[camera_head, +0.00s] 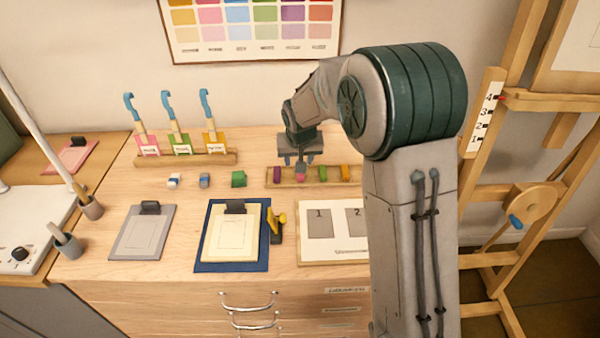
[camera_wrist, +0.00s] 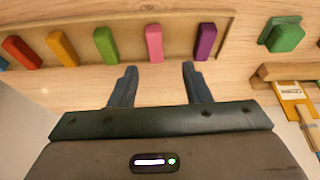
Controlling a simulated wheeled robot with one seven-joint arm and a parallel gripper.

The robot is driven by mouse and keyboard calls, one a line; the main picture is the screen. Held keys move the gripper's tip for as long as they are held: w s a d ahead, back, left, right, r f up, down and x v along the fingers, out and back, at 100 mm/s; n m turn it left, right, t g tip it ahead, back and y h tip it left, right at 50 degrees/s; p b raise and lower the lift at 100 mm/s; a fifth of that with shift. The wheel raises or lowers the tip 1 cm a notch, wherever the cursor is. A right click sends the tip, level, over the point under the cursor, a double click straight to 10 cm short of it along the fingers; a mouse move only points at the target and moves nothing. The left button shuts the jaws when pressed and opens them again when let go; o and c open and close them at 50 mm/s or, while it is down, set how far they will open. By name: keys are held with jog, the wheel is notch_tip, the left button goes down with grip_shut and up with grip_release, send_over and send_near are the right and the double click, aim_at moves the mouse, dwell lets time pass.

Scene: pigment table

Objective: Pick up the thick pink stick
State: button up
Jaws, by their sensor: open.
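The thick pink stick (camera_wrist: 154,43) stands in the wooden tray between a purple stick (camera_wrist: 206,42) and a green stick (camera_wrist: 105,45) in the wrist view. In the head view the pink stick (camera_head: 300,177) shows just below my gripper (camera_head: 300,162), which partly covers it. In the wrist view my gripper (camera_wrist: 158,70) is open and empty, pointing at the tray. The pink stick lies ahead of the gap between the fingertips, apart from both.
The wooden tray (camera_head: 346,182) also holds orange and red sticks (camera_wrist: 61,48), (camera_wrist: 21,52). A green block (camera_head: 238,179) and erasers sit left of it. The brush rack (camera_head: 190,160) stands behind those. Clipboards lie in front.

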jog(key=shift+s+d+p+x, duration=0.15)
jog(key=shift+p+x, duration=0.2)
jog(key=shift+x, duration=1)
jog(key=shift+s+d+p+x, duration=0.15)
jog(key=shift+p+x, duration=0.15)
jog(key=shift+x, duration=1.05)
jog(key=shift+f, duration=0.1)
grip_shut()
